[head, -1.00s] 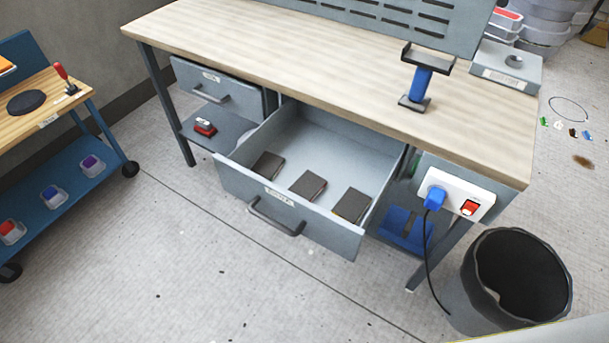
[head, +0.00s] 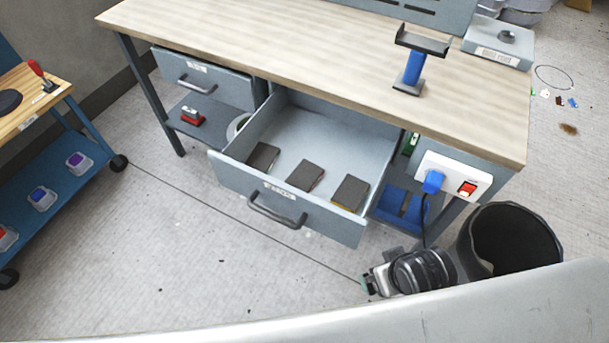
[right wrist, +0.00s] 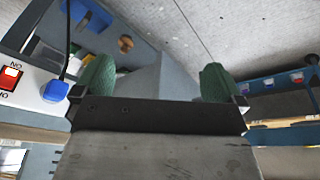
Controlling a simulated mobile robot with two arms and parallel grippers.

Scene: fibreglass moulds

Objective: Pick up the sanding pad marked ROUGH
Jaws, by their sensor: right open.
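Three dark sanding pads lie in the open drawer (head: 320,140) in the head view: a left pad (head: 263,157), a middle pad (head: 305,176) and a right pad (head: 350,192) with a yellowish edge. No ROUGH marking is readable on any of them. My right gripper (head: 368,284) is low in front of the bench, right of and nearer than the drawer, apart from the pads. In the right wrist view its green fingertips (right wrist: 158,82) are wide apart with nothing between them. My left gripper is not in view.
A power strip (head: 455,177) with a blue plug and hanging cable is on the bench's right end. The drawer front and handle (head: 277,214) stick out. Floor left of my gripper is clear.

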